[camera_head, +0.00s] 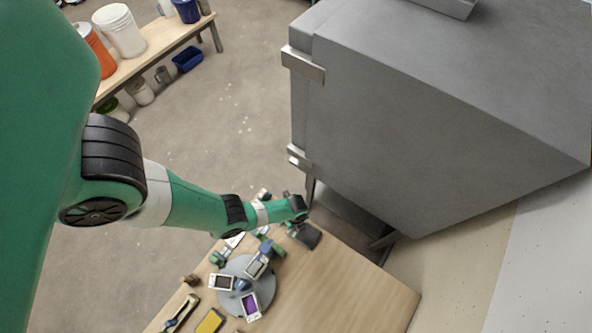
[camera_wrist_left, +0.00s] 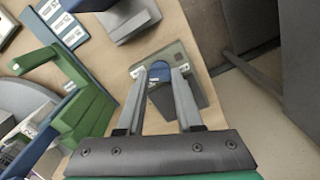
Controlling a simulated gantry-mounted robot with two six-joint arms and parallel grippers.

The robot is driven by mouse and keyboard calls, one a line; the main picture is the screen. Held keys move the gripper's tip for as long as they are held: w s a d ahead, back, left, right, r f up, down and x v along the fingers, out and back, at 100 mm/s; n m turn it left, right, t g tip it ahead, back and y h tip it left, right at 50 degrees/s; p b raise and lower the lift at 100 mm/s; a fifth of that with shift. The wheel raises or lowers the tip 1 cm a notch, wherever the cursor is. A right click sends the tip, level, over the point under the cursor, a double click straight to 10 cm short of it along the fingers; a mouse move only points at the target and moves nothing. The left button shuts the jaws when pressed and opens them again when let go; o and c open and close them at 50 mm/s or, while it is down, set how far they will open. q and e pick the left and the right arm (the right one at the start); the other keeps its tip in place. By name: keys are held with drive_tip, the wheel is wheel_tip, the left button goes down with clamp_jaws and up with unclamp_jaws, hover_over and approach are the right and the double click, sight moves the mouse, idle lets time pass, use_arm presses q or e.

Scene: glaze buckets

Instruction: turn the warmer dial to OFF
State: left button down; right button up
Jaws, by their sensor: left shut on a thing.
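In the left wrist view, a round blue dial (camera_wrist_left: 160,72) sits on the pale grey-green face of the warmer (camera_wrist_left: 174,52), a small dark-bodied box near the table's edge. My left gripper (camera_wrist_left: 161,74) has one finger on each side of the dial and is shut on it. The dial's marks and pointer are too small to read, and the fingers partly cover it. In the head view, my left gripper (camera_head: 301,217) is over the warmer (camera_head: 306,237), whose dial is hidden there. My right gripper is not in view.
A grey turntable (camera_head: 268,311) with several small devices stands on the wooden table (camera_head: 345,295), left of the warmer. A yellow block (camera_head: 210,321) lies at the front. A large grey cabinet (camera_head: 400,110) rises behind to the right. The table's right part is clear.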

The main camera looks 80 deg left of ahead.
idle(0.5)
use_arm(q)
drive_tip(key=c, duration=0.6)
unclamp_jaws()
drive_tip(key=shift+o, duration=0.2)
drive_tip(key=shift+r, duration=0.1)
